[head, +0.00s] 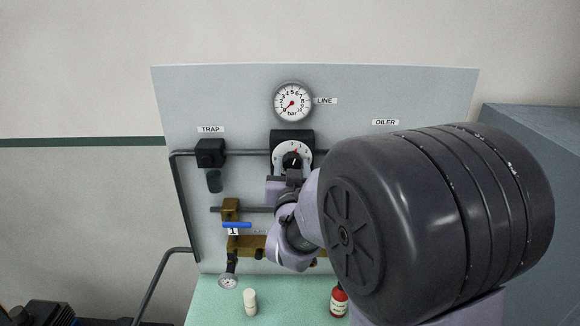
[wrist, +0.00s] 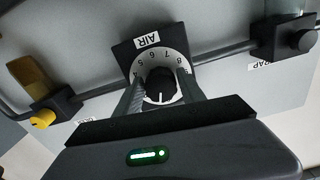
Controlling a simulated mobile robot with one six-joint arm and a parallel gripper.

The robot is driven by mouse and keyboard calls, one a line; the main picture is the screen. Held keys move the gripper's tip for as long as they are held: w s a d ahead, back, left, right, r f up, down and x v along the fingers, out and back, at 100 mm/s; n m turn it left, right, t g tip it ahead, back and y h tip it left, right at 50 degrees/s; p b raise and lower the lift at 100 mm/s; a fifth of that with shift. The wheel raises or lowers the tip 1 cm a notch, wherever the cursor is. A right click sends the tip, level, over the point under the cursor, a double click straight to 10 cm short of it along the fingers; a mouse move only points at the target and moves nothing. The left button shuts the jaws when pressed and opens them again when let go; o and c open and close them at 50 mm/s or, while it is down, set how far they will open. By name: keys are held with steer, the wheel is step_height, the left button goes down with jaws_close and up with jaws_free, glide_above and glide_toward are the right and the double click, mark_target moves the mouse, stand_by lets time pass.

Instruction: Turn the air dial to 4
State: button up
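The air dial (head: 279,153) is a white numbered ring on a black block, with a dark knob (head: 291,159) at its centre. In the wrist view the dial ring (wrist: 152,58) appears upside down under the AIR label, and several numerals show. The knob (wrist: 160,82) has a white line that points toward the bottom of that view; I cannot read its number. My gripper (wrist: 161,96) has its two fingers apart, one on each side of the knob, with gaps visible. In the head view my gripper (head: 292,178) is just below the knob and partly hides the dial's lower part.
The LINE gauge (head: 293,102) is above the dial, its red needle at the lower left. The TRAP unit (head: 211,153) is to the left. A blue-handled valve (head: 237,225) is lower left. A white bottle (head: 250,301) and a red bottle (head: 339,301) stand on the green surface (head: 290,310).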

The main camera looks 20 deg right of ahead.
jaws_close()
steer(key=shift+f, duration=0.1)
steer(key=shift+b, duration=0.65)
